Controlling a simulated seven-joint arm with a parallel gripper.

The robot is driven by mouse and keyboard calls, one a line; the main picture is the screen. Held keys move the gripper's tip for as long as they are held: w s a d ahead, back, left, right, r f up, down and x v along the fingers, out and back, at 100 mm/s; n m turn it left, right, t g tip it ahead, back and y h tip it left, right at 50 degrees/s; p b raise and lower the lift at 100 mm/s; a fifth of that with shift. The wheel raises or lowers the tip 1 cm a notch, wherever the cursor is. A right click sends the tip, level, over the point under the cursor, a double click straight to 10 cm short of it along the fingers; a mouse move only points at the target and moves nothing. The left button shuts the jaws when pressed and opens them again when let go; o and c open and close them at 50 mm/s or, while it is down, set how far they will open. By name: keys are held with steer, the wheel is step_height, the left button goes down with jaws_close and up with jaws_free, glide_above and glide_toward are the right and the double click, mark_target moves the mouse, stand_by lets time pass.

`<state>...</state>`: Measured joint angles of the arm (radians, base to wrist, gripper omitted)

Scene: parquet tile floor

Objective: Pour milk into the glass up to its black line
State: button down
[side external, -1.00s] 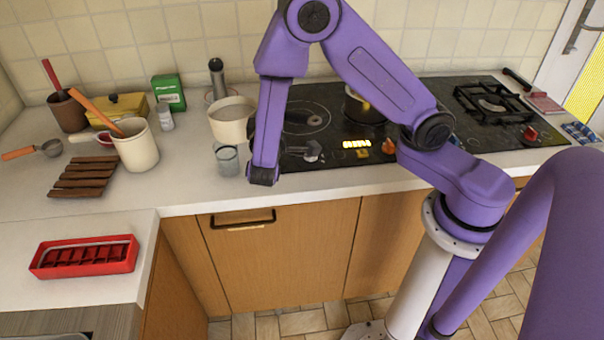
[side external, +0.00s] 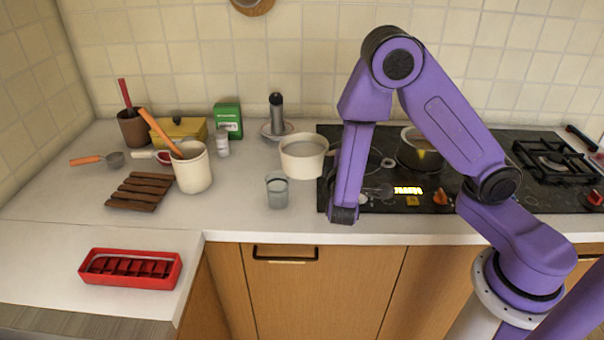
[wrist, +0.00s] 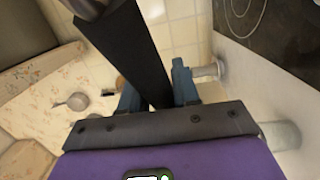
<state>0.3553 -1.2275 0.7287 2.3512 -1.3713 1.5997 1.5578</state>
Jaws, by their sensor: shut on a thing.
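My gripper (wrist: 157,88) shows its two blue fingers in the wrist view, closed on a long dark handle (wrist: 145,50). The handle runs up to a greyish rounded part at the top edge, cut off, so I cannot tell what it belongs to. In the side view my arm's purple link hides most of the gripper. A clear glass (side external: 277,192) stands upright on the counter left of my arm, greyish inside; its black line and fill level are too small to tell. A cream pan (side external: 302,168) stands just behind it, with pale content; its right side is partly hidden by my arm.
The black cooktop (side external: 385,215) is behind and right of my arm, with a pot (side external: 418,155) on it. A cream crock (side external: 192,172), brown slatted rack (side external: 140,190) and red tray (side external: 130,270) are at left. The counter before the glass is clear.

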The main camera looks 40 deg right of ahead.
steer(key=shift+s+d+f+n+t, duration=0.1)
steer(key=shift+s+f+n+t, duration=0.1)
steer(key=shift+n, duration=0.45)
steer(key=shift+s+d+f+n+t, duration=0.1)
steer(key=shift+s+n, duration=0.05)
steer(key=shift+n, duration=0.5)
stand_by(0.4)
steer(key=shift+w+a+r+n, duration=0.4)
steer(key=shift+r+n, duration=0.2)
steer(key=shift+w+a+r+n+t, duration=0.15)
steer(key=shift+w+a+r+n, duration=0.25)
steer(key=shift+r+n, duration=0.2)
steer(key=shift+w+a+r+n+t, duration=0.15)
steer(key=shift+w+a+r+n, duration=0.25)
steer(key=shift+r+n, duration=0.15)
stand_by(0.7)
steer(key=shift+s+d+f+m, duration=0.15)
steer(key=shift+m, duration=0.1)
steer(key=shift+f, duration=0.1)
stand_by(2.3)
